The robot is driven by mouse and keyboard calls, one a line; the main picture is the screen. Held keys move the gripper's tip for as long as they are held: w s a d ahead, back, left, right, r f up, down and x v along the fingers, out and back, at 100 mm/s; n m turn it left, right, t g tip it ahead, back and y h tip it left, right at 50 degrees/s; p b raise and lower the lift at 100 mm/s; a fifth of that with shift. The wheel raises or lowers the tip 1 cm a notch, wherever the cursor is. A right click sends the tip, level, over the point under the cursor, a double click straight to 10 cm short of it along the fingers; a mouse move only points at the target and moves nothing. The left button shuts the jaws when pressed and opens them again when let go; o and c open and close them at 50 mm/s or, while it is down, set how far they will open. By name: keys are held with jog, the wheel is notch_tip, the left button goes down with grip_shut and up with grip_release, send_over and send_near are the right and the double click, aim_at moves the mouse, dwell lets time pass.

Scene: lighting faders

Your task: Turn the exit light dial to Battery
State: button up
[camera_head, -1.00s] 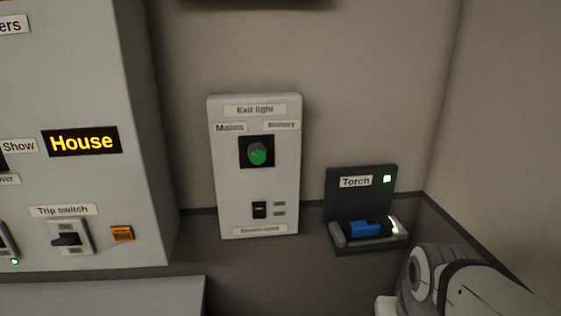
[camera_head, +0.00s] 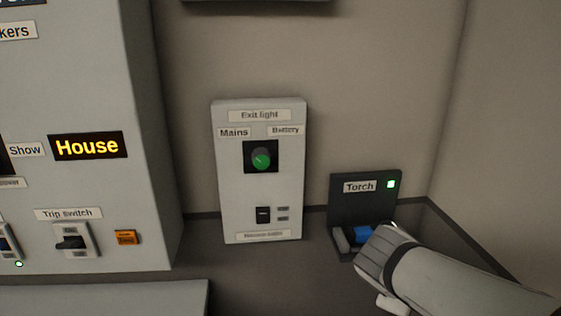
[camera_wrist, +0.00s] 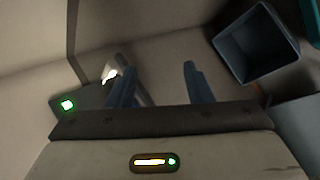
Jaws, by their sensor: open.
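The exit light dial (camera_head: 261,159) is a round green-faced knob on a black square, on a pale wall panel (camera_head: 228,190). The label Mains (camera_head: 234,132) is above left of it and Battery (camera_head: 285,130) above right. The knob's pointer is too small to read surely. My arm reaches in from the lower right of the head view, in front of the torch, right of and below the panel; its fingertips are not clear there. The dial is not visible in that view.
A large grey cabinet (camera_head: 100,100) stands left of the panel. A dark open bin (camera_wrist: 233,60) shows in the wrist view. The wall around the panel is bare.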

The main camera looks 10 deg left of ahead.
jog(key=shift+o, duration=1)
jog(key=w+a+r+n+t, duration=0.3)
jog(key=w+a+r+n, duration=0.1)
jog(key=w+n, duration=0.1)
jog(key=shift+a+r+n+t, duration=0.15)
jog(key=shift+r+n+t, duration=0.15)
jog(key=shift+n, duration=0.4)
jog(key=n+t+y, duration=0.7)
jog(key=n+y, duration=0.3)
jog(key=n, duration=1)
send_near(262, 161)
jog(key=w, duration=0.2)
jog(key=x, duration=0.5)
jog(key=p+x, duration=0.1)
jog(key=x, duration=0.1)
jog(key=shift+w+a, duration=0.3)
jog(key=shift+a, duration=0.1)
jog(key=c, duration=1)
